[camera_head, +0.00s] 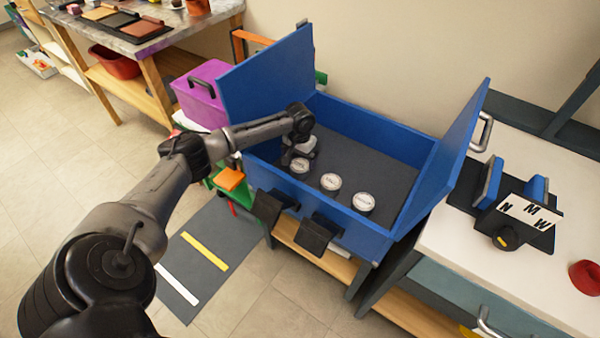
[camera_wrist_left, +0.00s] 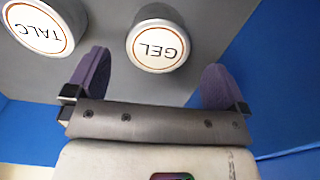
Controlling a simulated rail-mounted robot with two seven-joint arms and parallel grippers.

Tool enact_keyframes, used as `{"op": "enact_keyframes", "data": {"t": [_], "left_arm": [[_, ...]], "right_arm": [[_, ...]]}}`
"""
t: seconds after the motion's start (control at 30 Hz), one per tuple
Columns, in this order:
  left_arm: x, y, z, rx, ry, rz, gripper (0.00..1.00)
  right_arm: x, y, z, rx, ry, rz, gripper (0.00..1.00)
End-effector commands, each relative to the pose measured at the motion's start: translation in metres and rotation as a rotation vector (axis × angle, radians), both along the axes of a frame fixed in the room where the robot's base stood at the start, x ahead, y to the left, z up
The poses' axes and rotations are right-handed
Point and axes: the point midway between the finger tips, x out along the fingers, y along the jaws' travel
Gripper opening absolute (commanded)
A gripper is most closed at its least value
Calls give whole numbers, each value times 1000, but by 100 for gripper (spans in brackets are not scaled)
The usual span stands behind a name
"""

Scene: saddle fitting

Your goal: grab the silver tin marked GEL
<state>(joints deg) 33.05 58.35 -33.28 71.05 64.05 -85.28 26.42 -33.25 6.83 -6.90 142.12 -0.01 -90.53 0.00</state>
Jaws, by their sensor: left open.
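The silver tin marked GEL (camera_wrist_left: 160,45) has a white lid and stands upright on the grey floor of the blue box. In the wrist view it is centred just beyond the fingertips of my left gripper (camera_wrist_left: 155,78). The purple-tipped fingers are open and apart from it. In the head view it appears to be the leftmost tin (camera_head: 299,165), with my left gripper (camera_head: 300,150) close over it. A tin marked TALC (camera_wrist_left: 38,27) stands beside it, seemingly the middle tin (camera_head: 331,182) in the head view. My right gripper is out of view.
A third tin (camera_head: 364,202) stands further right in the blue box (camera_head: 375,133). The box has raised flaps at both ends and walls around the tins. Its grey floor is clear behind the tins. A purple case (camera_head: 200,97) stands left of the box.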

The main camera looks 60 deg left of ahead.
Motion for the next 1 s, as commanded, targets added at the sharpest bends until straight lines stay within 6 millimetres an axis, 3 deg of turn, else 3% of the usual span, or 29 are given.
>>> {"op": "enact_keyframes", "data": {"t": [0.37,0.73,1.0], "left_arm": [[0,0,-19,1,0,0,100],[1,-2,-62,1,0,0,100],[1,-2,-63,1,0,-1,100]], "right_arm": [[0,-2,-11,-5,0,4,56],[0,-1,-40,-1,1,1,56],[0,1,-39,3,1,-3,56]]}}
